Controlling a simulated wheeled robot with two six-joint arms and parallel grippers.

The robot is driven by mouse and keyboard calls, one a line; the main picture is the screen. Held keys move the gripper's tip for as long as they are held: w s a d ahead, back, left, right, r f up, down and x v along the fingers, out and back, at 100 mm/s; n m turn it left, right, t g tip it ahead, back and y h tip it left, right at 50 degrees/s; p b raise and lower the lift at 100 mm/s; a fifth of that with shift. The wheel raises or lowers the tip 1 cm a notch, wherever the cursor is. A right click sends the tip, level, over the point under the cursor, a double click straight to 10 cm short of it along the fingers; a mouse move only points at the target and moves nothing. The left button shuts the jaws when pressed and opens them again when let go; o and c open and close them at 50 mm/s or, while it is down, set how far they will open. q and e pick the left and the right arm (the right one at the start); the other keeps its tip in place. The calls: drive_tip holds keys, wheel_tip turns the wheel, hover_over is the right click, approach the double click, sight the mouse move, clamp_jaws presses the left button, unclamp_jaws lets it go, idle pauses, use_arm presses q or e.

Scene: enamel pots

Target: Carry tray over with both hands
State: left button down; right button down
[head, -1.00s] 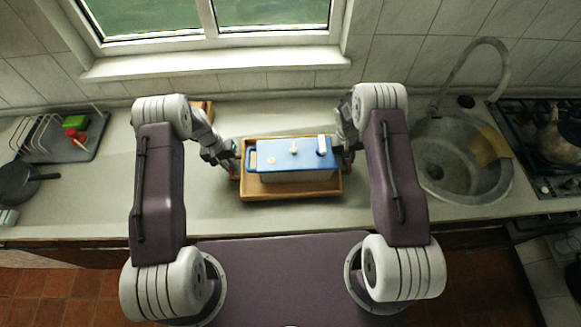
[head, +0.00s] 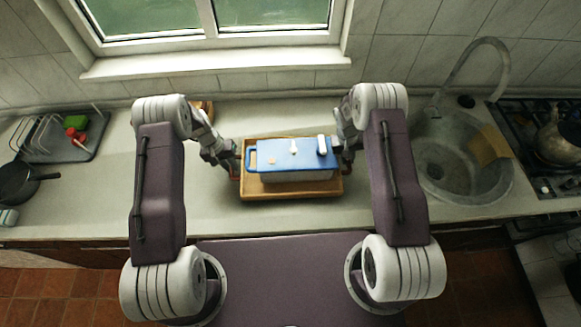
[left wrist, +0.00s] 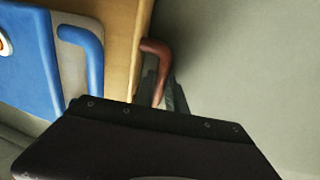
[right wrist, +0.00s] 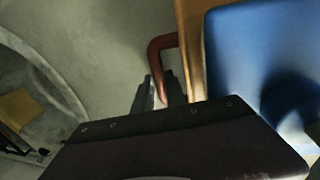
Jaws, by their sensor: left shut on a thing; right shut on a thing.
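A wooden tray (head: 290,192) is on or just over the counter in the middle of the head view; I cannot tell which. A box with a blue lid (head: 282,162) rests in it, with small items on the lid. My left gripper (head: 235,168) is shut on the tray's left handle, a brown-red bar (left wrist: 155,48) in the left wrist view. My right gripper (head: 346,163) is shut on the right handle, which shows in the right wrist view (right wrist: 160,48). The fingertips are partly hidden by the gripper bodies.
A sink (head: 465,165) with a tap is to the right, beside a stove with a kettle (head: 560,140). A dish rack (head: 60,140) and a dark pan (head: 18,182) are at the left.

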use_arm(q)
drive_tip(key=shift+r, duration=0.2)
use_arm(e)
drive_tip(key=shift+r, duration=0.15)
